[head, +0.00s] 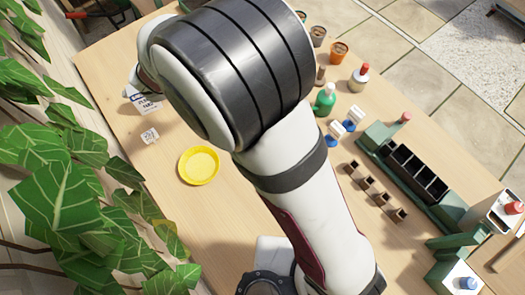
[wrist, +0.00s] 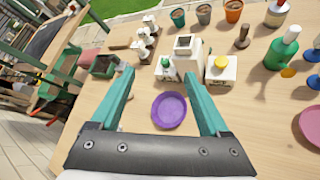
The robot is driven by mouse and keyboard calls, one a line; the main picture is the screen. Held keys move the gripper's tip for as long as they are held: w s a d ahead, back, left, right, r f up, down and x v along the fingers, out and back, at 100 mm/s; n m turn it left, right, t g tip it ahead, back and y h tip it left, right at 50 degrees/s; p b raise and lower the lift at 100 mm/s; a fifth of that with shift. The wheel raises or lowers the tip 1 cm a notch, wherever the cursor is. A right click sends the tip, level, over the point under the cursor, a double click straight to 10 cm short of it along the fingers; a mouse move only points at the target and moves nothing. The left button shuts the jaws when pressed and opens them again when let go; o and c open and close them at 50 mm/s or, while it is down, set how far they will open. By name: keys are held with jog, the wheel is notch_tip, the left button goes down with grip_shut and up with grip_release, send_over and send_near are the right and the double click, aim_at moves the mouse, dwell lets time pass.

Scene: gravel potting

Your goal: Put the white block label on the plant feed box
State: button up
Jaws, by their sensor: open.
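A white box with blue and black lettering (head: 146,100), which looks like the plant feed box, is at the left of the table in the head view, partly behind my arm. A small white block with dark print (head: 149,136), likely the block label, lies just below it, apart from it. I cannot match either surely in the wrist view. My gripper (wrist: 158,73) is open, its teal fingers apart, nothing between the tips. A white box with a dark top opening (wrist: 187,48) stands beyond them. My arm hides the gripper in the head view.
A purple saucer (wrist: 169,110) lies below the gap between the fingers. A yellow-topped white box (wrist: 221,68) and a green-marked white container (wrist: 166,68) stand close ahead. A yellow saucer (head: 199,166) and green bottle (head: 325,100) are on the table.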

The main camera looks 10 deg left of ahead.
jog(key=s+d+r+m+g+h, duration=0.15)
jog(key=s+d+m+g, duration=0.3)
jog(key=d+m, duration=0.5)
jog(key=s+d+r+m+g+h, duration=0.1)
jog(key=s+d+m+g+h, duration=0.15)
jog(key=s+d+m, duration=0.7)
jog(key=s+d+m+g+y, duration=0.3)
jog(key=s+d+m+g, duration=0.1)
jog(key=s+d, duration=0.25)
jog(key=s+a+f+m+y, duration=0.1)
jog(key=s+a+m+y, duration=0.3)
jog(key=s+m, duration=0.5)
jog(key=shift+s+a+f+g+y, duration=0.2)
jog(key=shift+s+a+g+y, duration=0.3)
jog(key=shift+y, duration=0.5)
jog(key=shift+d, duration=0.15)
jog(key=shift+c, duration=0.5)
